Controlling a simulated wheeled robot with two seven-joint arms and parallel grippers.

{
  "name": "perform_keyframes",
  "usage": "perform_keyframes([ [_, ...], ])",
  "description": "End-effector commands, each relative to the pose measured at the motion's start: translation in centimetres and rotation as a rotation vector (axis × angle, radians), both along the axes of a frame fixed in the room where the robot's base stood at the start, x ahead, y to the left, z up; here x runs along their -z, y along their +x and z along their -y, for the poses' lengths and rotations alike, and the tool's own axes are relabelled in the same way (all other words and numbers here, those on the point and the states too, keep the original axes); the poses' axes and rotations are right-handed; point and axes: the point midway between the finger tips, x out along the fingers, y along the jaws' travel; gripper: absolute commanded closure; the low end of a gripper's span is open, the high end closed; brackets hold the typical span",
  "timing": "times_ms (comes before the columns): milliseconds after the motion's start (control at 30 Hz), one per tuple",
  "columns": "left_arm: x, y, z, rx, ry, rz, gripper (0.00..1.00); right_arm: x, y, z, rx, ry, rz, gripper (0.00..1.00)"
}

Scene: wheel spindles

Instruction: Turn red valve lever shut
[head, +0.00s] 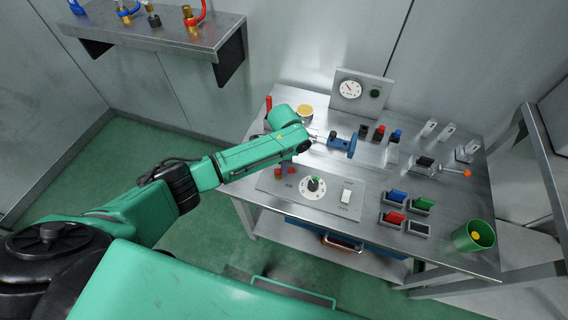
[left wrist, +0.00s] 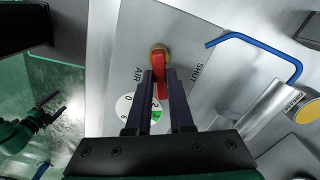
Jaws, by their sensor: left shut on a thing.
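The red valve lever (left wrist: 160,88) sits on a brass pivot in the left wrist view, on a grey panel with the words AIR and SHUT on either side of it. The lever points down that picture, towards the dial. My left gripper (left wrist: 163,82) has its two dark fingers closed on the lever's sides. In the head view, small red parts of the lever (head: 291,171) show at the left of the control panel (head: 330,205), below my left wrist. The fingers are mostly hidden there by my arm.
A round dial (head: 313,187) and a white switch (head: 346,196) share the panel. A blue bent bar (left wrist: 262,43) is near the gripper.

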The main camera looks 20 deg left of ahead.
Motion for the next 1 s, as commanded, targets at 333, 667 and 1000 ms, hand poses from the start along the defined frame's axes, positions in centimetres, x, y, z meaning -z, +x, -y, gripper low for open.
perform_keyframes([
  [333, -0.3, 0.5, -0.2, -0.328, -0.001, -0.001, 1.00, -2.7, 0.0, 0.0, 0.000, 0.000, 0.000, 0.00],
  [667, -0.3, 1.0, -0.7, -0.641, -0.001, -0.001, 1.00, -4.2, 0.0, 0.0, 0.000, 0.000, 0.000, 0.00],
  [1000, -0.2, 1.2, -1.2, -0.940, -0.001, -0.001, 1.00, -5.4, 0.0, 0.0, 0.000, 0.000, 0.000, 0.00],
])
